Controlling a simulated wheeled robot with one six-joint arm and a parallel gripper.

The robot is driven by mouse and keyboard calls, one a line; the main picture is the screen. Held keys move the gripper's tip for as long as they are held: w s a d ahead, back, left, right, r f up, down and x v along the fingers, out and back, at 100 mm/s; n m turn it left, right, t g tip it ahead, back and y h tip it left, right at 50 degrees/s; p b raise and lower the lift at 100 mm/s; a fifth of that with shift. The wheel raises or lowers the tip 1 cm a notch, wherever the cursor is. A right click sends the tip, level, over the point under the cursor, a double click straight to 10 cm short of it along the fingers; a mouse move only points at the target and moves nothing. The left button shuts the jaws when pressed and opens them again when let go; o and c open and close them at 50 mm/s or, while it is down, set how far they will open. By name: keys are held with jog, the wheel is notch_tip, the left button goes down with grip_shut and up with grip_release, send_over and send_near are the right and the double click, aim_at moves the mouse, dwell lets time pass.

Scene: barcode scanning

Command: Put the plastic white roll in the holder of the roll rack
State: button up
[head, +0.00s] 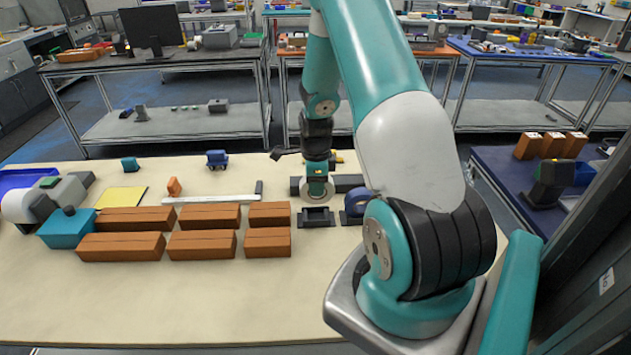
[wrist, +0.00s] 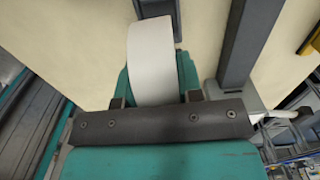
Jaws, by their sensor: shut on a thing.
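My gripper (head: 317,187) is shut on the white roll (wrist: 152,62), which sits between its fingers in the wrist view. In the head view a pale edge of the roll (head: 318,200) shows under the gripper, low over the table. A small dark rack (head: 316,219) stands just in front of the roll, on the near side. Part of a dark grey thing (wrist: 155,8) shows beyond the roll in the wrist view, perhaps this rack. I cannot tell whether the roll touches it. The gripper hides much of the roll in the head view.
A blue tape dispenser (head: 355,205) stands close to the right of the rack. A dark bar (head: 347,183) lies behind the gripper. Several brown boxes (head: 205,243) stand to the left, with a pale ruler-like strip (head: 215,198) behind them. The near tabletop (head: 200,300) is clear.

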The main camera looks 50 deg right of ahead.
aim_at(316, 199)
jog(key=shift+f+b, duration=1.8)
jog(key=shift+f, duration=1.1)
jog(key=o, duration=1)
jog(key=shift+o, duration=0.2)
jog(key=shift+r, duration=0.1)
notch_tip(316, 199, up, 17)
jog(key=b, duration=0.2)
jog(key=shift+r+b, duration=0.15)
jog(key=shift+b, duration=0.15)
